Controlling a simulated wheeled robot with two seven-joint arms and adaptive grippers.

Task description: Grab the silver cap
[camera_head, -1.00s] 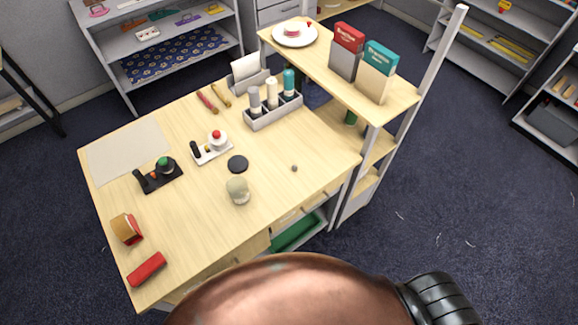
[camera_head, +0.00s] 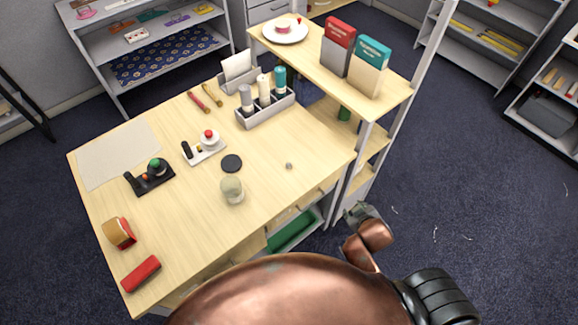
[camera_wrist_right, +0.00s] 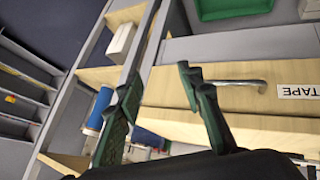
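The silver cap (camera_head: 289,165) appears as a small grey piece lying on the wooden table (camera_head: 210,240), near its right front edge. A glass jar (camera_head: 232,190) stands to its left, with a black disc (camera_head: 232,162) lying just behind the jar. My right gripper (camera_head: 362,212) is beyond the table's right front edge, to the right of and apart from the cap. In the right wrist view its two dark green fingers (camera_wrist_right: 158,85) are spread with nothing between them. The cap does not show there. My left gripper is in neither view.
The wrist view shows a drawer handle (camera_wrist_right: 235,84) and a TAPE label (camera_wrist_right: 298,92) close to the right gripper. A raised shelf (camera_head: 385,95) with two boxed books stands at the table's right. A grey bottle holder (camera_head: 265,112) is farther back. The tabletop around the cap is clear.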

